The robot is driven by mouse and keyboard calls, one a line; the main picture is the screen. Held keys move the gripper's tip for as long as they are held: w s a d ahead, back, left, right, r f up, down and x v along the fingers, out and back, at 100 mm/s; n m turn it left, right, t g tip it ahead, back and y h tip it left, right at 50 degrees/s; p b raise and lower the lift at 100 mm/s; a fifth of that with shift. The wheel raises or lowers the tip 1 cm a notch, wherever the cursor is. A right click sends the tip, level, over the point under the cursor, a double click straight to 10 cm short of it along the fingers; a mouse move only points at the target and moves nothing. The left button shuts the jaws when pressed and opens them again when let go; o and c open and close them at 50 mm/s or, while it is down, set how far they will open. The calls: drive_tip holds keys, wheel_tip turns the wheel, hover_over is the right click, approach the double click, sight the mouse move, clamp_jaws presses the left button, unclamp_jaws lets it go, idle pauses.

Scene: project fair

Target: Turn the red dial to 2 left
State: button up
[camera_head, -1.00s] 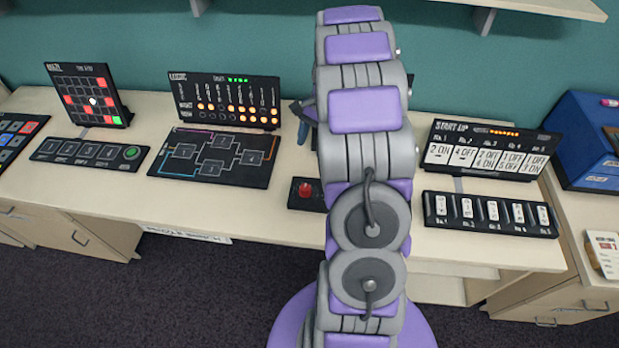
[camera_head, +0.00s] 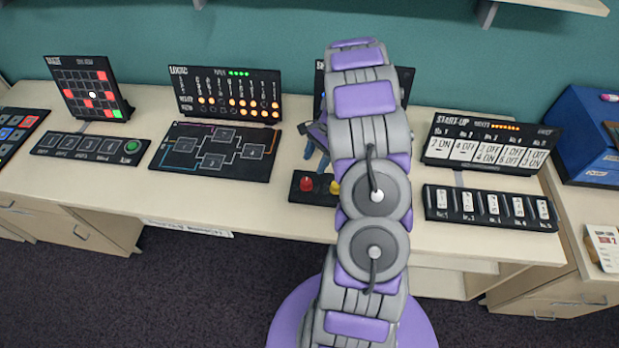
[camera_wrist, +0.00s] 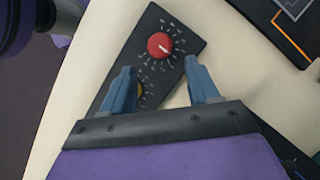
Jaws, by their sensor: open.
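The red dial (camera_head: 306,184) sits on the left end of a small black panel (camera_head: 300,195) on the desk. In the wrist view the red dial (camera_wrist: 160,46) has a white pointer line and tick marks around it, with the pointer toward the lower right of the picture. A yellow dial (camera_head: 335,187) is beside it on the same panel, partly hidden by my arm, and in the wrist view by a finger. My gripper (camera_wrist: 162,84) is open and empty, its blue fingers apart. The red dial lies beyond the fingertips, not between them. Its tick labels are too small to read.
A logic board (camera_head: 216,154) lies left of the dial panel, with a lit display (camera_head: 226,96) behind it. Another display behind my arm is mostly hidden. A start-up switch panel (camera_head: 490,209) is at right. Bare desk lies in front of the dial panel.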

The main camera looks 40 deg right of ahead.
sight(309, 179)
drive_tip(key=b+x, duration=0.1)
drive_tip(key=x, duration=0.6)
drive_tip(key=shift+a, duration=0.25)
drive_tip(key=shift+d+f, duration=0.35)
drive_tip(key=shift+f, duration=0.1)
drive_tip(key=shift+a+r, duration=0.15)
drive_tip(key=shift+a, duration=0.55)
drive_tip(key=shift+c, duration=1.4)
drive_tip(key=shift+d, duration=0.4)
drive_tip(key=c, duration=0.6)
drive_tip(key=shift+c, duration=0.7)
